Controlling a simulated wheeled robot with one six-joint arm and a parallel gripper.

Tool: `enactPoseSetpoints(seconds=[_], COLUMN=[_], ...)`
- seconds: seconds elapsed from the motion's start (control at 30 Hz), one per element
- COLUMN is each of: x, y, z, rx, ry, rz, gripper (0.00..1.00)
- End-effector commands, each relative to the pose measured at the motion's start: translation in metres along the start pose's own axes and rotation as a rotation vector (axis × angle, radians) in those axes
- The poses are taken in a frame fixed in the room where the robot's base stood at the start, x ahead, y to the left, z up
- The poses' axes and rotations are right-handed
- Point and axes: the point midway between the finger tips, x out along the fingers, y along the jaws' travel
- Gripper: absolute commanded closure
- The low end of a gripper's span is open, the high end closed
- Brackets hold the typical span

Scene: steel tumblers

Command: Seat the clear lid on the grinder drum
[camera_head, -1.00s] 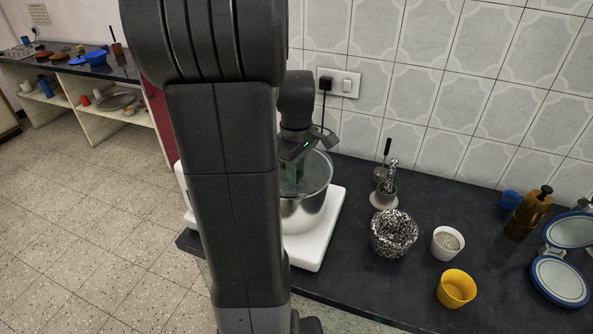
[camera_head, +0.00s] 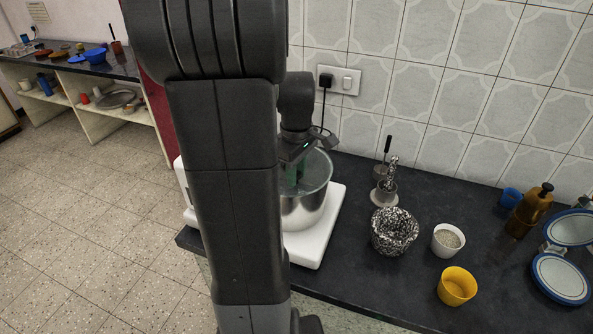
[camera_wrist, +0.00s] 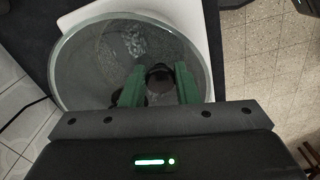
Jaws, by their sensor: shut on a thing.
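The clear lid (camera_head: 320,174) is a round see-through disc over the mouth of the steel grinder drum (camera_head: 306,212). The drum stands on a white base (camera_head: 327,222). In the wrist view the lid (camera_wrist: 84,72) fills the upper middle, with a pale green rim. My gripper's green fingers (camera_wrist: 158,84) are shut on the lid's dark knob (camera_wrist: 160,75). In the head view my gripper (camera_head: 293,178) is above the drum, partly hidden by my arm. The lid looks about level with the drum's rim; I cannot tell whether it touches all round.
To the right on the dark counter (camera_head: 350,285) are a speckled bowl (camera_head: 394,240), a small mortar (camera_head: 384,193), a white cup (camera_head: 447,243) and a yellow cup (camera_head: 457,287). A brown bottle (camera_head: 530,211) stands farther right. A tiled wall (camera_head: 450,90) rises behind.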

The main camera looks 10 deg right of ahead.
Motion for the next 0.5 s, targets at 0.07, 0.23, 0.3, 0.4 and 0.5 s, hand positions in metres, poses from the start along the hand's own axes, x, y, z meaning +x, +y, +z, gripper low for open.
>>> enactPoseSetpoints(seconds=[0.07, 0.23, 0.3, 0.4, 0.5], x=[-0.0004, -0.0005, -0.0005, -0.0005, -0.0003], y=[0.0000, 0.0000, 0.0000, 0.0000, -0.0001], z=[0.0000, 0.0000, 0.0000, 0.0000, 0.0001], rx=[0.000, 0.000, 0.000, 0.000, 0.000], ry=[0.000, 0.000, 0.000, 0.000, 0.000], rz=[0.000, 0.000, 0.000, 0.000, -0.001], gripper=[0.98, 0.53, 0.47, 0.47, 0.47])
